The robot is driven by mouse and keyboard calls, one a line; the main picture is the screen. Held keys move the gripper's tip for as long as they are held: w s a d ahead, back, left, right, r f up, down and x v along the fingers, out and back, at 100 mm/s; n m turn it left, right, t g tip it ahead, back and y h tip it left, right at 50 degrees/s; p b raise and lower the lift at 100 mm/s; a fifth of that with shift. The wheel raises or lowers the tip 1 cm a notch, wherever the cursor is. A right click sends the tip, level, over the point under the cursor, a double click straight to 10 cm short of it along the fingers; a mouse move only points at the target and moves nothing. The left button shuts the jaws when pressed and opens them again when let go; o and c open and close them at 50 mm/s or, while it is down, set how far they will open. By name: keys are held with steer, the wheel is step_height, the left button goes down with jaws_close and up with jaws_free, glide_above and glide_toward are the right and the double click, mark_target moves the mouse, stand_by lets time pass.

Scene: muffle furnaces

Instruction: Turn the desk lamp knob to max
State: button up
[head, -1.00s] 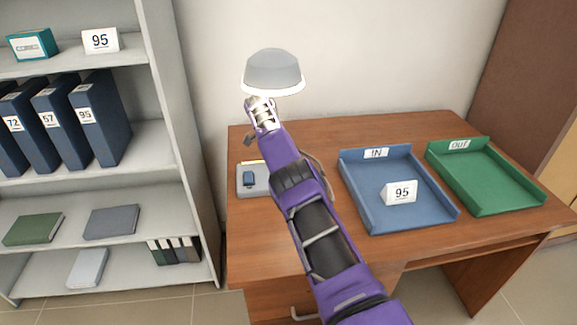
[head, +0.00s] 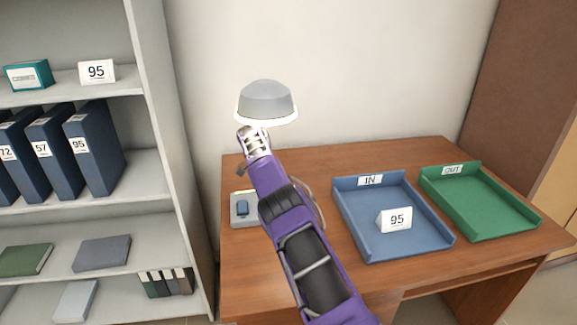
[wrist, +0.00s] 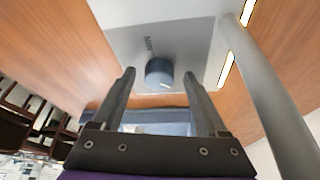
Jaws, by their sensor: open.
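The desk lamp has a grey shade (head: 266,100) with a lit rim in the head view. Its grey base (head: 236,222) sits on the desk, partly hidden behind my arm. A small blue part (head: 242,208) shows on the base. My gripper (wrist: 159,76) is open, one finger on each side of the knob, with visible gaps. Whether the fingertips reach the knob's depth is unclear.
The lamp's grey pole (wrist: 265,95) rises close to my right finger in the wrist view. On the desk (head: 300,290) are a blue IN tray (head: 350,225) holding a "95" card (head: 394,220) and a green OUT tray (head: 485,205). A grey shelf (head: 190,190) stands left.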

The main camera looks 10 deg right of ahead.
steer(key=shift+s+n+b, duration=0.1)
steer(key=shift+n+b, duration=0.5)
steer(key=shift+b, duration=0.05)
